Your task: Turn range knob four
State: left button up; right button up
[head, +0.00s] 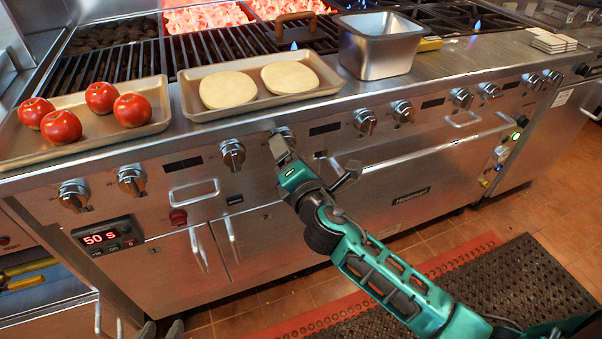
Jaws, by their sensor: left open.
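A row of metal knobs runs along the steel front of the range. Counting from the left, the fourth knob (286,132) is partly hidden behind my left gripper (315,160). The third knob (232,154) is fully visible to its left, and the fifth knob (365,121) is to its right. My left gripper is open and empty, with its fingers spread before the panel. One finger overlaps the fourth knob, and the other is lower and to the right. I cannot tell whether the finger touches the knob. My right gripper is not in view.
A tray with tomatoes (100,97) and a tray with two dough rounds (228,88) sit on the front ledge, near a steel pan (380,44). A lit timer (104,237) and door handles (197,248) are below. Red coals glow at the back.

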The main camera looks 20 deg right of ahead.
pick_arm(q)
jog(key=shift+s+a, duration=0.1)
jog(key=shift+a, duration=0.1)
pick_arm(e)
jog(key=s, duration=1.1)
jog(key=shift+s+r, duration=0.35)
pick_arm(q)
jog(key=shift+d+r, duration=0.1)
jog(key=shift+r, duration=0.05)
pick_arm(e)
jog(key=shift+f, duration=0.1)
pick_arm(q)
jog(key=shift+y, duration=0.5)
jog(key=a+r+p, duration=0.1)
jog(key=r+p, duration=0.1)
jog(key=p, duration=0.2)
jog(key=s+a+r+p, duration=0.1)
jog(key=a+r+p, duration=0.1)
jog(key=p, duration=0.2)
jog(key=shift+s, duration=0.15)
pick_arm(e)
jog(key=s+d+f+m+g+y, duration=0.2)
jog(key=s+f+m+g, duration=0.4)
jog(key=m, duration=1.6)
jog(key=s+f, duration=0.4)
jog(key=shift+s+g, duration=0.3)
